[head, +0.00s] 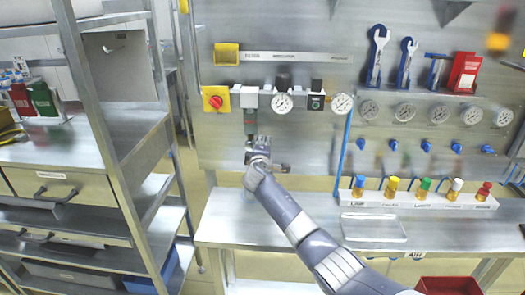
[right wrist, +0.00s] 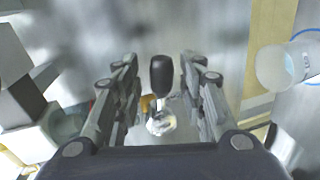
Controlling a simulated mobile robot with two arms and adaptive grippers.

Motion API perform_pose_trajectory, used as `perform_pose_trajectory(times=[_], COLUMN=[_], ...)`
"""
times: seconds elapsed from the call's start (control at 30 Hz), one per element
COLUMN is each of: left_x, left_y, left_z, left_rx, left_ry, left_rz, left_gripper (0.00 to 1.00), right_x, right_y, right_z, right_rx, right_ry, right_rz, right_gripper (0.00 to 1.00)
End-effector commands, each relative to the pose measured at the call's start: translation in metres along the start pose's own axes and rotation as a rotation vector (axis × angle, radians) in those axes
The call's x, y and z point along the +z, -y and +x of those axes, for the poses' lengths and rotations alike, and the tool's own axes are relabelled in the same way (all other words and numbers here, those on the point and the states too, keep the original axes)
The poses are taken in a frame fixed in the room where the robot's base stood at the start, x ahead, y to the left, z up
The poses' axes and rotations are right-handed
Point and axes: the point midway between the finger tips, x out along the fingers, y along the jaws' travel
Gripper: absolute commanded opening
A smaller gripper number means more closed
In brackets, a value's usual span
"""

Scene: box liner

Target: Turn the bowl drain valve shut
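A valve with a black, rounded handle (right wrist: 162,76) shows in the right wrist view, with a pale metallic fitting (right wrist: 160,123) and a brass-coloured part below it. I take this to be the bowl drain valve. My right gripper (right wrist: 160,95) is open, with one finger on each side of the handle and a visible gap to both. In the head view my right gripper (head: 262,148) is in front of the wall panel, just below a dark bowl-like unit (head: 250,120). The valve cannot be made out there; the gripper probably covers it. My left gripper is not in view.
A red knob on a yellow box (head: 215,103) and round gauges (head: 282,103) line the panel above. A clear cylinder (right wrist: 283,66) stands right of the fingers in the wrist view. Below is a metal bench (head: 225,230) with a tray (head: 373,228) and a rack of coloured-top fittings (head: 418,199).

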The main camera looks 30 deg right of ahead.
Motion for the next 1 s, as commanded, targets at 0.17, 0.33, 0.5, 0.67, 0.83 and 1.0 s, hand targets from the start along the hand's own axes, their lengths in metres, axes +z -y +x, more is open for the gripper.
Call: perform_pose_trajectory(times=[0.17, 0.33, 0.5, 0.67, 0.83, 1.0], left_x=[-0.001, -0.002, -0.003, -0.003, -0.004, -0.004], left_y=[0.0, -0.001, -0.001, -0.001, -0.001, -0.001], left_z=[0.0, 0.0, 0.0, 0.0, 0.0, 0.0], left_rx=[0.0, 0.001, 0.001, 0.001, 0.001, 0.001], left_ry=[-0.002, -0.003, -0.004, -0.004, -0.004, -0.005], left_rz=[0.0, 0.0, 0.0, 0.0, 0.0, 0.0], left_gripper=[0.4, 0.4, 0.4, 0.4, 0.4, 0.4], right_x=[0.0, 0.0, 0.0, -0.001, -0.001, -0.001], right_y=[-0.001, 0.0, 0.0, 0.0, 0.001, 0.001], right_z=[-0.008, -0.026, -0.049, -0.073, -0.097, -0.114], right_rx=[0.002, 0.001, 0.001, 0.001, -0.001, -0.001], right_ry=[0.0, -0.002, -0.002, -0.002, -0.002, -0.001], right_rz=[0.0, 0.001, 0.0, 0.0, 0.0, 0.0], right_gripper=[0.37, 0.37, 0.37, 0.37, 0.37, 0.37])
